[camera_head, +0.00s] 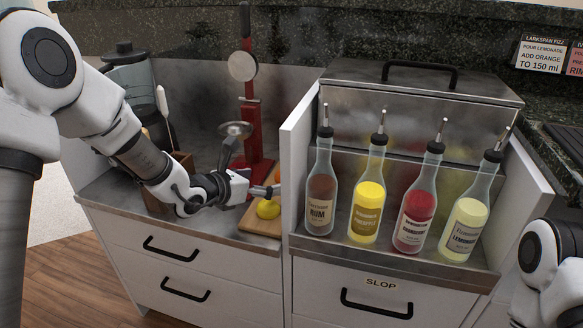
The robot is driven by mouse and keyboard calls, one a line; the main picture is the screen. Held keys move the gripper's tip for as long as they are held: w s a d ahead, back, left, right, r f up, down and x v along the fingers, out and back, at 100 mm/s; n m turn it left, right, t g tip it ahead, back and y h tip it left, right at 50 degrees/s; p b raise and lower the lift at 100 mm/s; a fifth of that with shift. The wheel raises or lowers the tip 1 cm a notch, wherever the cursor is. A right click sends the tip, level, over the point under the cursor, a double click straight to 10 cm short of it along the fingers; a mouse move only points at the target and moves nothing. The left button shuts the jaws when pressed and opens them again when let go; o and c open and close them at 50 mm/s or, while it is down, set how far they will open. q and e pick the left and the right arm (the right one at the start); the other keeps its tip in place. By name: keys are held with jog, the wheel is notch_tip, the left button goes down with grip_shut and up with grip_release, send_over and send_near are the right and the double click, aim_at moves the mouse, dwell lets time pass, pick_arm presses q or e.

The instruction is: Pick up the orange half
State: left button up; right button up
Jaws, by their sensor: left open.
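My left gripper (264,190) reaches in from the left over a small wooden board (259,227) on the steel counter. It is open, with its fingers pointing right, just above a yellow citrus fruit (268,210) on the board. A small patch of orange (278,175), possibly the orange half, shows behind the fingertips against the white side panel. Most of it is hidden, so its shape and any contact with the fingers cannot be told. My right arm shows at the lower right edge, but its gripper is out of view.
A red citrus press (248,120) stands behind the board. A white panel (296,160) rises close to the right of my left gripper. Beyond it, several bottles with pour spouts, including a rum bottle (321,190), stand in a steel well. A blender (130,75) stands at the left.

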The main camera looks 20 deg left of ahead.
pick_arm(q)
jog(key=b+x, duration=0.2)
jog(key=x, duration=0.6)
jog(key=shift+a+r, duration=0.1)
jog(key=shift+r, duration=0.2)
jog(key=c, duration=1.2)
